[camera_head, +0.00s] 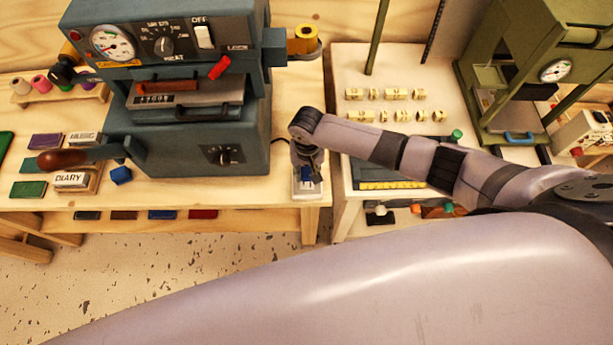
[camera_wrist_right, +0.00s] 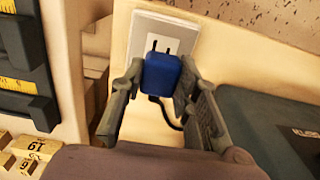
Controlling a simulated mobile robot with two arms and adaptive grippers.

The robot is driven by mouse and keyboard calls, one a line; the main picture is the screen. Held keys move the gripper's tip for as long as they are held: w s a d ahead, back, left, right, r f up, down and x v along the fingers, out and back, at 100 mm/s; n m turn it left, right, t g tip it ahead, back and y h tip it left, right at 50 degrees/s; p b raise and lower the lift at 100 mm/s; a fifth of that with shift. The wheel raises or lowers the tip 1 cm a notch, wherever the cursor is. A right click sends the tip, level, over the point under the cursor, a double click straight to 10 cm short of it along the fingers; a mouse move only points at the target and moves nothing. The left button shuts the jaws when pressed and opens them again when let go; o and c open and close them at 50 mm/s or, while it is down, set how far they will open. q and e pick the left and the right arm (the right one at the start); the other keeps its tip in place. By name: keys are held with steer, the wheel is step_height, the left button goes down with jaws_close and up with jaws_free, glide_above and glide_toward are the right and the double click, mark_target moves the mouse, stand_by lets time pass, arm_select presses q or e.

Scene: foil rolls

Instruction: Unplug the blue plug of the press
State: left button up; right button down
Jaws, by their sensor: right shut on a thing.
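The press (camera_head: 170,90) is a dark blue-grey machine with a dial, an OFF switch and a red lever, on the wooden table at the left. The blue plug (camera_wrist_right: 161,75) sits between the fingers of my right gripper (camera_wrist_right: 156,88), which is shut on it, in front of a white outlet plate (camera_wrist_right: 148,26). Two dark upright marks show just above the plug; I cannot tell whether its prongs are in the slots. In the head view my right gripper (camera_head: 307,162) points down at the table's right edge, over the plate (camera_head: 307,188). My left gripper is not in view.
A dark cord (camera_wrist_right: 166,114) hangs below the plug. A second table (camera_head: 410,65) with small brass type blocks and a green press (camera_head: 530,75) stands at the right. A gap separates the tables.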

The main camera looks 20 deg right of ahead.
steer(key=shift+r+p, duration=0.9)
